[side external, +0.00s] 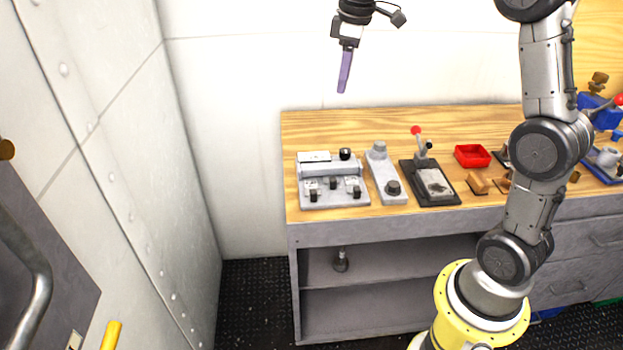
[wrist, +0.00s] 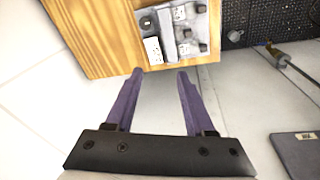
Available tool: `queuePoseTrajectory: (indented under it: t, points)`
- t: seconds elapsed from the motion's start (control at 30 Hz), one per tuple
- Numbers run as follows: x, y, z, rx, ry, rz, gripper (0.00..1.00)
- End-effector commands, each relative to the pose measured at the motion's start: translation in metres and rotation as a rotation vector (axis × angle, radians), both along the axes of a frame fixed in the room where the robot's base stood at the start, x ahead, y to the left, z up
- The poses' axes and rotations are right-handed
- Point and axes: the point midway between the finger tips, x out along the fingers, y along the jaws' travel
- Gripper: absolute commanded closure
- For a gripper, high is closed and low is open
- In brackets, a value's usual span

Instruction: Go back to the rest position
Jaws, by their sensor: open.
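My gripper (side external: 344,78) hangs in the air above and behind the left end of the workbench (side external: 300,128), in front of the white wall. Its purple fingers point down in the side view. In the wrist view my gripper (wrist: 160,76) shows two purple fingers spread apart, with nothing between them. The grey fixture with black knobs (side external: 332,188) lies well below the gripper on the bench's left end. The same fixture (wrist: 172,34) shows at the top of the wrist view, beyond the fingertips.
Beside the fixture stand a grey block with knobs (side external: 384,175), a red-knobbed lever device (side external: 432,182) and a red tray (side external: 472,156). A blue vise (side external: 597,110) is at the far right. The riveted wall (side external: 130,150) stands left. Air around the gripper looks clear.

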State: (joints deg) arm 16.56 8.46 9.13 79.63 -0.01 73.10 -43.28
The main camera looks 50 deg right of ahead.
Motion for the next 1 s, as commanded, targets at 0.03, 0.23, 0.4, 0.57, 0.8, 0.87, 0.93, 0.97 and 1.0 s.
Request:
queuePoseTrajectory:
  t: [0.03, 0.23, 0.4, 0.57, 0.8, 0.87, 0.93, 0.97, 1.0]
  points:
    - [-0.016, 0.017, 0.016, -0.007, -0.033, 0.016, 0.46]
    - [-0.084, 0.067, 0.046, -0.007, -0.142, 0.014, 0.46]
    - [-0.146, 0.098, 0.045, 0.018, -0.232, -0.028, 0.46]
    - [-0.206, 0.118, 0.02, 0.068, -0.305, -0.108, 0.46]
    - [-0.258, 0.126, -0.04, 0.152, -0.334, -0.297, 0.46]
    - [-0.261, 0.125, -0.053, 0.167, -0.318, -0.352, 0.46]
    - [-0.259, 0.125, -0.055, 0.184, -0.327, -0.4, 0.46]
    - [-0.258, 0.125, -0.054, 0.191, -0.333, -0.414, 0.46]
    - [-0.257, 0.125, -0.053, 0.195, -0.336, -0.425, 0.46]
